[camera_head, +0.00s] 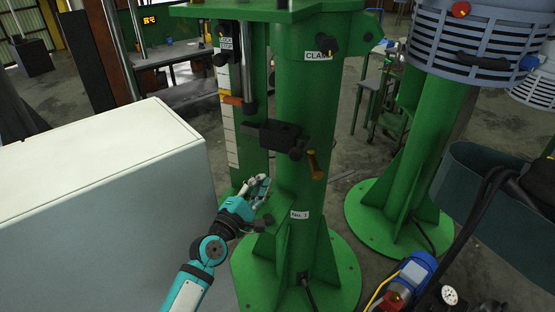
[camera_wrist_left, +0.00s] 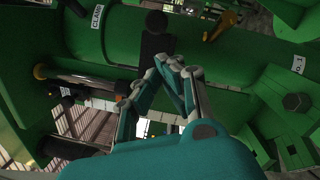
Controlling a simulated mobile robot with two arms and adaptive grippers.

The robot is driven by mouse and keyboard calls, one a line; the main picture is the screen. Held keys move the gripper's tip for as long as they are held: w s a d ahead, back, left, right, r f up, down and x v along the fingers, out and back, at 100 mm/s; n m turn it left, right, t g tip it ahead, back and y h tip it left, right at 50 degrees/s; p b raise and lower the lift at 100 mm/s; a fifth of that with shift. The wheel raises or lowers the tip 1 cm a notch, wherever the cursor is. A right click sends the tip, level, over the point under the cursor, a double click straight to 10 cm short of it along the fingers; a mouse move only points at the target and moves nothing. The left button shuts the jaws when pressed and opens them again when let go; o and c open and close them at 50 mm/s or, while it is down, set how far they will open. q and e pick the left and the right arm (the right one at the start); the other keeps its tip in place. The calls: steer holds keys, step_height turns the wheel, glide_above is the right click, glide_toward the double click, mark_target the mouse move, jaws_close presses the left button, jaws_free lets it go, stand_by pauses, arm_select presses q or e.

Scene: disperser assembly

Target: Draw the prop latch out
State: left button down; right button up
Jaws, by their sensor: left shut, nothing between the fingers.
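A dark latch block with a round black knob (camera_head: 280,136) sits across the front of the green column (camera_head: 308,90). It also shows in the left wrist view (camera_wrist_left: 157,48), just beyond my fingertips. A brass handle (camera_head: 314,166) sticks out of the column to its lower right, and also shows in the wrist view (camera_wrist_left: 222,24). No label marks which part is the prop latch. My left gripper (camera_head: 262,181) is shut and empty, below the block and in front of the column's foot. In the wrist view its fingertips (camera_wrist_left: 170,62) appear close to the block; contact cannot be told. My right gripper is not in view.
A large pale cabinet (camera_head: 110,190) stands left of my left arm. An orange-handled part (camera_head: 233,100) sits by the scale strip and rod. Fins rise from the green base (camera_head: 340,270). A second green column (camera_head: 425,130) and a blue motor (camera_head: 412,272) stand to the right.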

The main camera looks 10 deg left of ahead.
arm_select(q)
steer(key=f+x, duration=0.1)
steer(key=x, duration=0.8)
steer(key=shift+w+r+p, duration=0.25)
steer(key=shift+r+p, duration=0.05)
steer(key=shift+r, duration=0.15)
